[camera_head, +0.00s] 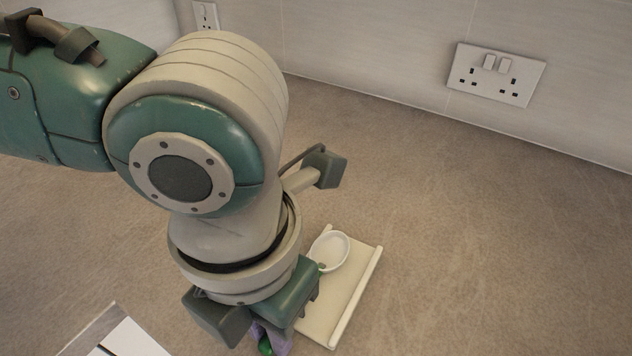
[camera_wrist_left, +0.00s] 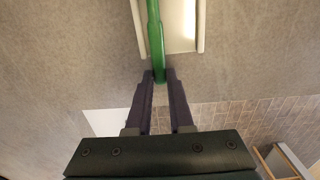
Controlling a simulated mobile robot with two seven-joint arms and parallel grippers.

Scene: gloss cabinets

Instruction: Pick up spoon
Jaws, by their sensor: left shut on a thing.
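The spoon shows as a long green handle (camera_wrist_left: 155,35) in the left wrist view. A bit of its green end (camera_head: 265,346) shows at the bottom of the head view. My left gripper (camera_wrist_left: 160,80) is shut on the handle's near end, which also shows between the purple fingers in the head view. A white oval bowl shape (camera_head: 329,250) lies over the cream tray (camera_head: 357,297); green shows at its near edge. I cannot tell whether it is the spoon's own head or a separate dish. My wrist hides the middle of the handle. My right gripper is not in view.
The brown worktop (camera_head: 480,250) is clear to the right of the tray. A white panel (camera_head: 128,340) with a grey edge lies at the lower left. The tiled wall (camera_head: 370,50) with a socket plate (camera_head: 496,75) stands behind.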

